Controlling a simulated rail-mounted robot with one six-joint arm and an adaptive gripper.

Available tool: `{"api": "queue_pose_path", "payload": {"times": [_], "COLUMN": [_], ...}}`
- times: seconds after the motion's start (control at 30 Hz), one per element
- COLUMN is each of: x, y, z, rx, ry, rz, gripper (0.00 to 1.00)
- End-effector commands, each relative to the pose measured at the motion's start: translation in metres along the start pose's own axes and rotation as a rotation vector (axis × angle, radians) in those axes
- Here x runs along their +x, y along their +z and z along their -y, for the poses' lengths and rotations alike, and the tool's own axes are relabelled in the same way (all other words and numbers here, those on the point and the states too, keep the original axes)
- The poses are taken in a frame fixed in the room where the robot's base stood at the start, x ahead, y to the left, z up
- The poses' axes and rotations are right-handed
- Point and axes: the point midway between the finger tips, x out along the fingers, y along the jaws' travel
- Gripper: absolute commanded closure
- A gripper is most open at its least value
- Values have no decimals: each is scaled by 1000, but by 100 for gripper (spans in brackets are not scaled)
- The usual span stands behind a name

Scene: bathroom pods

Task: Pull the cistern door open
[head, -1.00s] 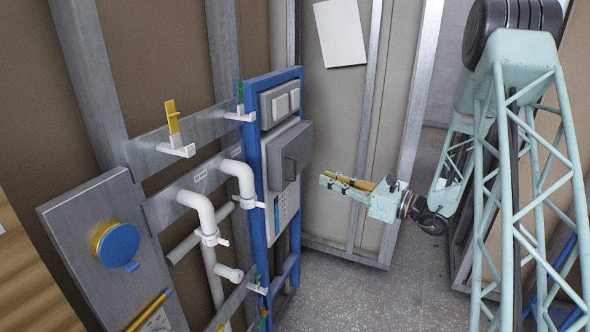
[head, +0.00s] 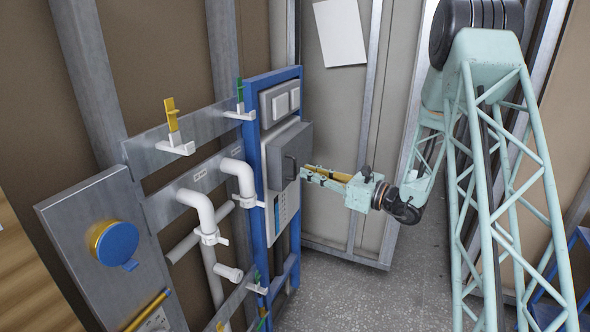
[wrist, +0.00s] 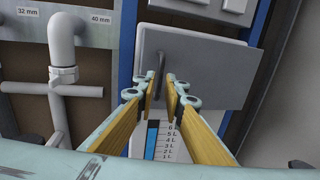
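The cistern door (head: 291,154) is a grey panel with a dark upright bar handle (head: 289,167), set in a blue frame (head: 252,160). It looks shut. In the wrist view the door (wrist: 205,60) fills the upper middle, and its handle (wrist: 161,72) stands just beyond my fingertips, near the gap between them. My gripper (head: 304,173) points left at the handle, with its tips very close to it. In the wrist view my gripper (wrist: 163,88) is open, its two fingers apart with nothing clearly between them. I cannot tell whether a tip touches the handle.
Below the door is a white scale panel (wrist: 172,143) with a blue bar. White pipes (head: 203,220) stand left of the frame. Above the door are two flush plates (head: 281,105). A wall panel with a paper sheet (head: 340,32) stands behind my gripper.

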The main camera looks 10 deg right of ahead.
Motion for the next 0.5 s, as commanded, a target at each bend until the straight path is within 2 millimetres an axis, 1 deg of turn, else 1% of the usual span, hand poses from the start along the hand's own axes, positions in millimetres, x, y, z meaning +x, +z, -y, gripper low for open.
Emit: {"api": "queue_pose_path", "payload": {"times": [0.03,0.2,0.5], "x": [7,26,54], "y": [0,0,0], "z": [-1,-1,-1], "rx": [-1,0,0], "ry": [2,2,1], "rz": [0,1,0], "gripper": [90,90,90]}}
